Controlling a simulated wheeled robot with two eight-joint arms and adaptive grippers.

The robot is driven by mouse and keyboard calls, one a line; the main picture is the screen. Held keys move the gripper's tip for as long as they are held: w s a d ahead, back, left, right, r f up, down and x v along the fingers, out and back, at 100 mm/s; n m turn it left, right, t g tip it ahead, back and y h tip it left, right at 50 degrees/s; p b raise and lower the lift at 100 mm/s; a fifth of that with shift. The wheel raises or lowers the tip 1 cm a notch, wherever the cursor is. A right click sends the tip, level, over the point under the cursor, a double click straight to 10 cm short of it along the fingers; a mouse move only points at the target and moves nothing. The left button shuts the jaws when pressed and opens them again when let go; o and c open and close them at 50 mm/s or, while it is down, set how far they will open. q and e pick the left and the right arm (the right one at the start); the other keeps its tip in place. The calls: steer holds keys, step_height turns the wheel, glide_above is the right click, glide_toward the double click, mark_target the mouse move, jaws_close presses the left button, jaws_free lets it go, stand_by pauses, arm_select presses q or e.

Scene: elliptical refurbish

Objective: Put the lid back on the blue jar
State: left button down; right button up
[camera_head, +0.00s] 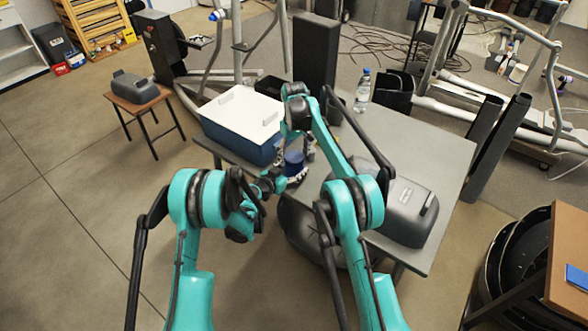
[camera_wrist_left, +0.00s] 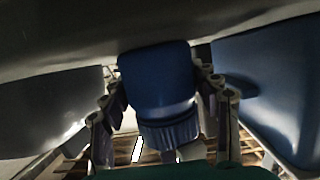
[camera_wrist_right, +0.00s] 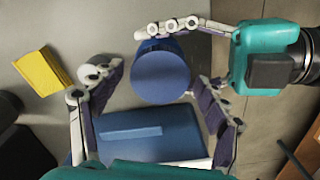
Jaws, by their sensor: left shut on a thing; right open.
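The blue jar (camera_head: 294,160) is near the table's left side, in front of the cooler. My left gripper (camera_wrist_left: 160,100) is shut on its sides, and a finger shows beside it in the right wrist view. The left wrist view appears inverted. There a ribbed blue lid (camera_wrist_left: 170,132) lies against the end of the jar (camera_wrist_left: 154,75), with a thin pale line between. I cannot tell if it is fully seated. The right wrist view shows the smooth round top (camera_wrist_right: 160,78) from above. My right gripper (camera_wrist_right: 155,92) is open above it, one finger on each side.
A blue cooler with a white lid (camera_head: 240,110) stands close behind and left. A bottle (camera_head: 362,90) and a grey case (camera_head: 405,212) are on the table (camera_head: 440,180). A tall dark column (camera_head: 315,50) is at the back. A yellow block (camera_wrist_right: 44,72) lies near the jar.

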steer(key=shift+f, duration=0.25)
steer(key=c, duration=1.2)
steer(key=o, duration=1.4)
steer(key=shift+c, duration=0.2)
